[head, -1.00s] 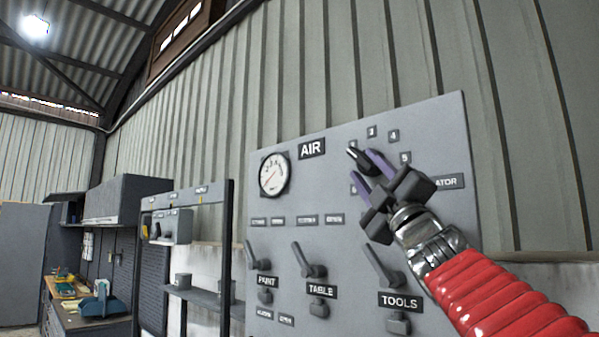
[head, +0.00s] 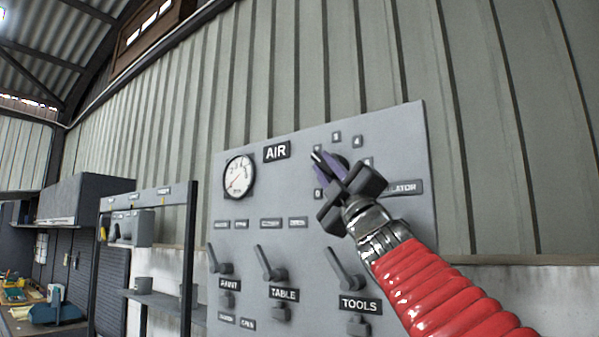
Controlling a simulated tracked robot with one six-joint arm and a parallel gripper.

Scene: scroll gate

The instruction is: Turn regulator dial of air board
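The grey air board (head: 250,190) stands upright, with an AIR label at its top. The regulator label (head: 404,187) is partly hidden behind the gripper.
A round white gauge (head: 239,176) is at the board's upper left. Several levers with PAINT, TABLE and TOOLS (head: 359,304) labels line the lower part. A dark rack (head: 192,250) and a workbench stand to the left. Corrugated wall rises behind the board.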

